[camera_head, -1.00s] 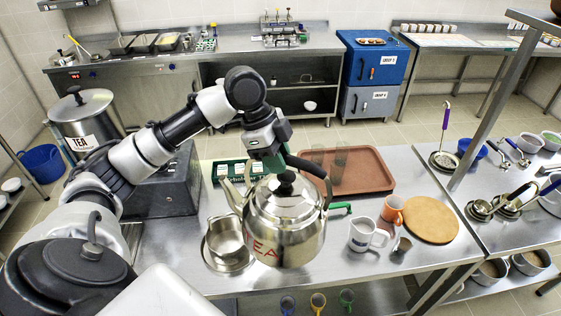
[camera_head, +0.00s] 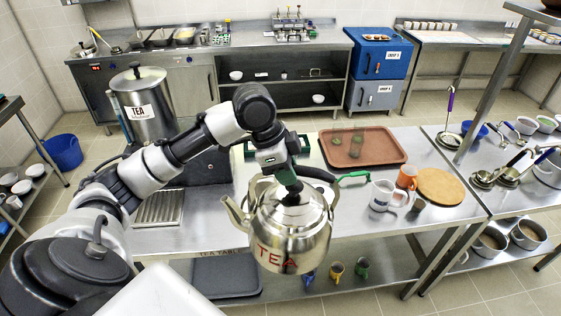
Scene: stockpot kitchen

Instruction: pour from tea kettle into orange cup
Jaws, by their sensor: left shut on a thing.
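A shiny metal tea kettle (camera_head: 283,236) with red lettering hangs upright in front of the steel table, its spout pointing left. My left gripper (camera_head: 291,192) is shut on the kettle at its top; the fingertips are partly hidden by the handle and lid. The orange cup (camera_head: 407,176) stands on the table to the right of the kettle, behind a white mug and well apart from the spout. My right gripper is not in view.
A white mug (camera_head: 380,195) and a small dark cup (camera_head: 418,204) stand close to the orange cup. A round wooden board (camera_head: 440,187) lies to their right. A brown tray (camera_head: 363,148) and a green-handled tool (camera_head: 354,177) lie behind the kettle.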

